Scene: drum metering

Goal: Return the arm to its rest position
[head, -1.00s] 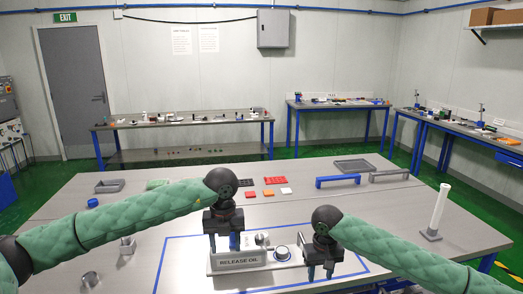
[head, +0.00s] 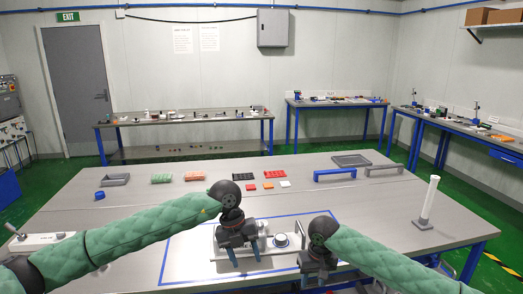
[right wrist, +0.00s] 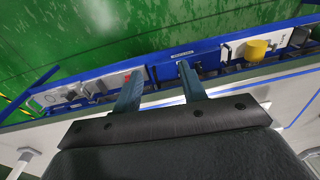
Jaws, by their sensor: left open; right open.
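My left gripper (head: 238,256) is open in the head view, with its fingers pointing down in front of the grey metering fixture (head: 265,247). It covers the fixture's left part and front, and I cannot tell whether it touches it. A round dial (head: 281,240) shows on the fixture. My right gripper (head: 317,280) is open just right of the fixture, at the blue outline's lower right. In the right wrist view its two fingers (right wrist: 158,88) stand apart with nothing between them. Behind them is a blue-edged bench with a yellow knob (right wrist: 256,49).
A white cylinder on a grey base (head: 428,203) stands at the table's right. A panel with a lever (head: 38,241) is at left. The table's middle left is clear.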

